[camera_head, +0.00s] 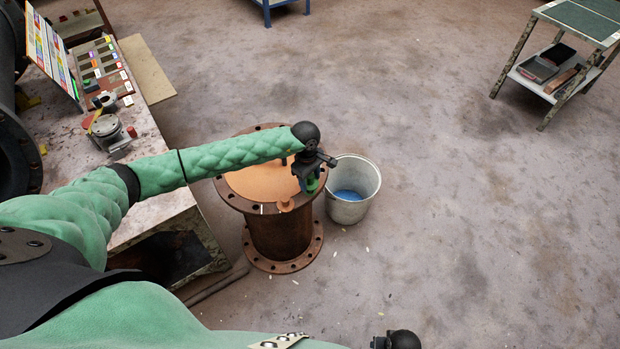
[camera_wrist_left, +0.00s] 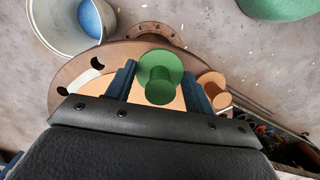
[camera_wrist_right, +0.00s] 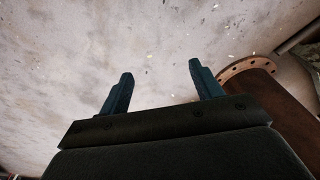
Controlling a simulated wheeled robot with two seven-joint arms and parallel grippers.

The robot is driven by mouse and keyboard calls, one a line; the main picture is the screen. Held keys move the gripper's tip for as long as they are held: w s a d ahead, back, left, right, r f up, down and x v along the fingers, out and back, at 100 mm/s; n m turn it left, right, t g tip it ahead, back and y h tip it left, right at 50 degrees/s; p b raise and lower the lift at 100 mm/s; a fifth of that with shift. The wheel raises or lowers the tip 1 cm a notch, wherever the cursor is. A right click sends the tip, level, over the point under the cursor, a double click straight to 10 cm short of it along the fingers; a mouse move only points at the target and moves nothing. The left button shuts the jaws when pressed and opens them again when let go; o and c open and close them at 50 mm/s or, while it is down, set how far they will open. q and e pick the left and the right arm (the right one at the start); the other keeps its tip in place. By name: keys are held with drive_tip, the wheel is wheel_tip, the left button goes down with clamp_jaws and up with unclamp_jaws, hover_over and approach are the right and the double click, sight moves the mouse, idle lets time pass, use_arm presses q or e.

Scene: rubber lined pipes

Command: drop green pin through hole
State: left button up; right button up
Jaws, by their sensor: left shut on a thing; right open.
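The green pin (camera_wrist_left: 160,78) is between the fingers of my left gripper (camera_wrist_left: 160,85), which is shut on it. In the head view the green pin (camera_head: 312,184) shows under my left gripper (camera_head: 312,172), over the right side of the flanged pipe. The pipe (camera_head: 280,235) is rusty, stands upright, and has an orange top (camera_head: 250,185) and bolt holes around its flange. In the left wrist view, dark holes show in the flange (camera_wrist_left: 70,75) left of the pin. My right gripper (camera_wrist_right: 158,90) is open and empty above the floor, with the pipe (camera_wrist_right: 275,100) at right.
An orange pin (camera_wrist_left: 213,88) is right of the green pin in the left wrist view. A cluttered workbench (camera_head: 150,150) is at left. A small shelf table (camera_head: 560,60) stands far right. Floor at right is clear.

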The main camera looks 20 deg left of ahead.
use_arm(q)
drive_tip(key=shift+f, duration=0.35)
drive_tip(key=shift+f+b, duration=0.1)
drive_tip(key=shift+b, duration=0.2)
drive_tip(key=shift+f+b, duration=0.3)
drive_tip(key=shift+f, duration=0.25)
drive_tip(key=shift+f+b, duration=0.2)
drive_tip(key=shift+b, duration=0.2)
drive_tip(key=shift+f+b, duration=0.4)
drive_tip(key=shift+f, duration=0.1)
use_arm(e)
wheel_tip(320, 180, up, 12)
drive_tip(key=w+a, duration=0.1)
drive_tip(key=w, duration=0.1)
drive_tip(key=shift+a, duration=0.35)
drive_tip(key=shift+s+f, duration=0.1)
use_arm(q)
drive_tip(key=shift+f+b, duration=0.3)
drive_tip(key=shift+b, duration=0.05)
use_arm(e)
drive_tip(key=shift+f, duration=0.3)
